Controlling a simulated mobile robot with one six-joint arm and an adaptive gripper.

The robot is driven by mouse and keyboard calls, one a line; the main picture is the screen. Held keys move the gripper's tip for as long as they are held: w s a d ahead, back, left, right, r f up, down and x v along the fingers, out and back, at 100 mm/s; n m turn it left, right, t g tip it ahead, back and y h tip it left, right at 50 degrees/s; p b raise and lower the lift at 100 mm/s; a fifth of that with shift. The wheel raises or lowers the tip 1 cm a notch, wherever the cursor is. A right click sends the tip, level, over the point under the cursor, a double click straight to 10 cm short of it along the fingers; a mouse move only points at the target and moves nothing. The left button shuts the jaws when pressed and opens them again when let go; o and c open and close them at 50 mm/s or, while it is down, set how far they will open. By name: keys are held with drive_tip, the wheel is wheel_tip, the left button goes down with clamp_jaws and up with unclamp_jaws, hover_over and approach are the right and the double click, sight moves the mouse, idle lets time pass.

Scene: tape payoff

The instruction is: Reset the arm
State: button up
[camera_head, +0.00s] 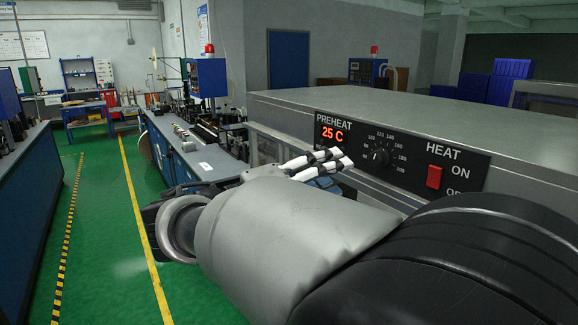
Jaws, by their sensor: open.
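My gripper (345,158) is in the middle of the view, beyond my large grey arm link. Its black and white fingers point right, with a gap between the tips. It is open, and I see nothing between the fingers. The fingers appear in front of the lower left part of the oven's black control panel (460,163). I cannot tell how far they are from it.
The grey oven (420,108) takes up the right side. Its panel has a dial (381,157), a red heat switch (434,177) and a display reading 25 C. A blue machine bench (185,155) stands left of it. The green aisle (100,220) is clear.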

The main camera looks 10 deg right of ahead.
drive_tip(key=shift+v, duration=1)
drive_tip(key=s+d+f+n+g+y, duration=0.1)
drive_tip(key=s+d+f+g+y, duration=0.3)
drive_tip(key=s+d+f+y, duration=0.6)
drive_tip(key=s+a+f+t+y, duration=0.2)
drive_tip(key=s+a+f+y, duration=0.5)
drive_tip(key=s+a+f, duration=0.5)
drive_tip(key=shift+a+f+m+t+y, duration=0.3)
drive_tip(key=shift+f+t, duration=0.1)
drive_tip(key=shift+f, duration=0.15)
drive_tip(key=shift+c, duration=0.2)
